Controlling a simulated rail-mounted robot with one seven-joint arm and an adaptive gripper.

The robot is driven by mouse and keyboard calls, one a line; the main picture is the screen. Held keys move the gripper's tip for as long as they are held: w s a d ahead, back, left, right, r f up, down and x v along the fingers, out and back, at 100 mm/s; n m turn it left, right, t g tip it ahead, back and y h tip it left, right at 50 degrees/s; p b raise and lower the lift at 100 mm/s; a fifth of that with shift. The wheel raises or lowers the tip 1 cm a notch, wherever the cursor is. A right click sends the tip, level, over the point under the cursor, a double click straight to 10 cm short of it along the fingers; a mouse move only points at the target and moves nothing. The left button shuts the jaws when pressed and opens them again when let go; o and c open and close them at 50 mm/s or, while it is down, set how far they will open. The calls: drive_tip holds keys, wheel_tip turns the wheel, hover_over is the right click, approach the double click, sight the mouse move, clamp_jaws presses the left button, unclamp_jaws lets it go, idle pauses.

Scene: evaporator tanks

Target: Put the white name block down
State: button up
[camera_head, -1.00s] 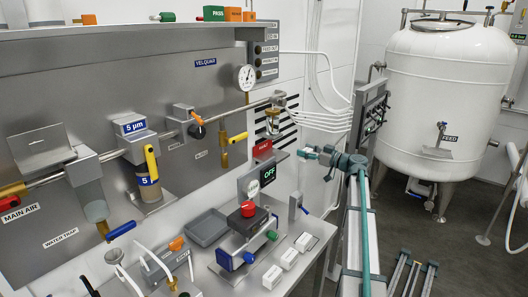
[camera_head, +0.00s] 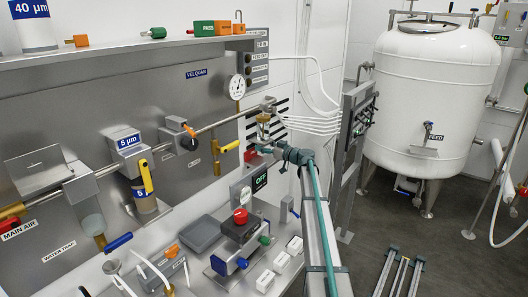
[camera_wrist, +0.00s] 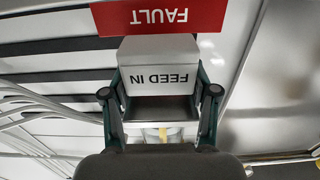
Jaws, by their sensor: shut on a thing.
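My gripper (camera_wrist: 160,95) is shut on a white name block (camera_wrist: 160,75) marked FEED IN, which reads upside down in the wrist view. The fingers press on its two sides. In the head view my gripper (camera_head: 264,150) is at the right end of the steel panel, below the gauge and in front of the red plate. The held block is too small or hidden to make out there. In the wrist view the red FAULT plate (camera_wrist: 160,17) lies just beyond the block; I cannot tell whether they touch.
The OFF display (camera_head: 259,180) is below my gripper. A white tank (camera_head: 437,90) stands at the right.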

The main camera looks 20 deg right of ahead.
wheel_tip(320, 180, down, 3)
drive_tip(key=shift+r+p, duration=0.15)
drive_tip(key=shift+p, duration=0.65)
drive_tip(key=shift+f, duration=0.25)
drive_tip(key=shift+f+b, duration=0.15)
drive_tip(key=shift+b, duration=0.25)
drive_tip(key=o, duration=1.2)
drive_tip(key=shift+c, duration=0.2)
drive_tip(key=shift+s+d+r+p, duration=0.1)
drive_tip(key=shift+s+r+p, duration=0.1)
drive_tip(key=shift+p, duration=0.15)
drive_tip(key=b+v, duration=0.5)
drive_tip(key=v, duration=0.6)
drive_tip(key=shift+s+d, duration=0.2)
drive_tip(key=shift+s, duration=0.1)
drive_tip(key=shift+f, duration=0.1)
